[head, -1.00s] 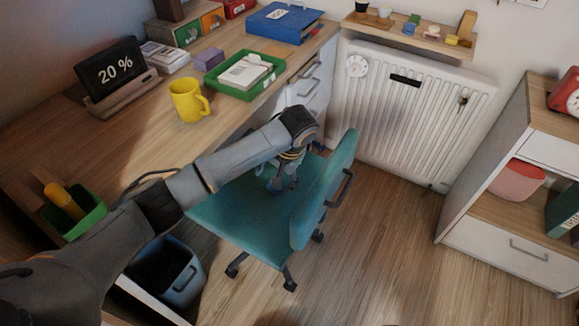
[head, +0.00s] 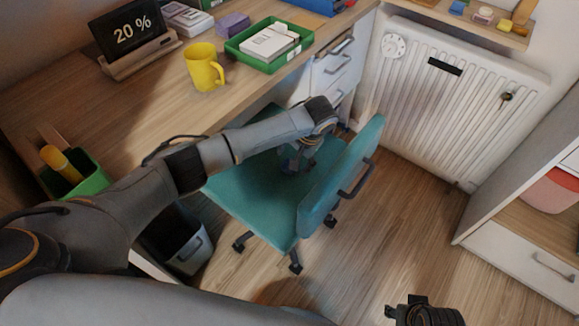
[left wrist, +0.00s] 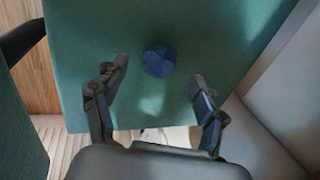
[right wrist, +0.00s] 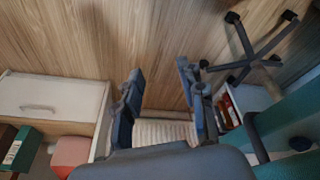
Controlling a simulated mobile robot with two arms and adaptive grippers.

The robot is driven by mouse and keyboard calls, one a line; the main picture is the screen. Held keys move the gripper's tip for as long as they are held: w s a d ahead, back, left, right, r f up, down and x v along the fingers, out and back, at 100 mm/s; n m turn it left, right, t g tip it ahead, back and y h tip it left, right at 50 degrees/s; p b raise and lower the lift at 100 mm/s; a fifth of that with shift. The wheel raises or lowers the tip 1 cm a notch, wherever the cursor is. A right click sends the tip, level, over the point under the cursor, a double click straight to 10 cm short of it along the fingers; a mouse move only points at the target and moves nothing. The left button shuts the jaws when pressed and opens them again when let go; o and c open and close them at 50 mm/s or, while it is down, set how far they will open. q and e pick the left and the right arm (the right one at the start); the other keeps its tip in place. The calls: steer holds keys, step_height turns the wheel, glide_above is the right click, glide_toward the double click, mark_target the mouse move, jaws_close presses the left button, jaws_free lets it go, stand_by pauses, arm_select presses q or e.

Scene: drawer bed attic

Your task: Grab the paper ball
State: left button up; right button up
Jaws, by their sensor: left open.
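A small dark blue crumpled paper ball (left wrist: 159,61) lies on the teal chair seat (head: 253,203). My left gripper (head: 297,163) is low over the seat. In the left wrist view my left gripper (left wrist: 160,77) is open, its fingers apart on either side of the ball's near side, with nothing held. The arm and gripper hide the ball in the head view. My right gripper (right wrist: 160,71) is open and empty, pointing over the floor. My right arm's end shows at the bottom right of the head view.
The chair's backrest (head: 340,180) rises right of my left gripper. The desk (head: 150,100) edge is behind, carrying a yellow mug (head: 203,68) and a green tray (head: 268,44). A radiator (head: 440,100) and white cabinet (head: 520,245) stand right. The floor (head: 400,220) between is clear.

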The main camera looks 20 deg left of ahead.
arm_select(q)
steer(key=b+x, duration=0.1)
steer(key=x, duration=0.4)
steer(key=shift+w+b, duration=0.1)
steer(key=shift+b, duration=0.25)
steer(key=shift+r, duration=0.1)
arm_select(e)
steer(key=v, duration=0.7)
steer(key=shift+w, duration=0.4)
arm_select(q)
steer(key=shift+c, duration=0.2)
arm_select(e)
steer(key=shift+d+r, duration=0.1)
arm_select(q)
steer(key=c, duration=0.8)
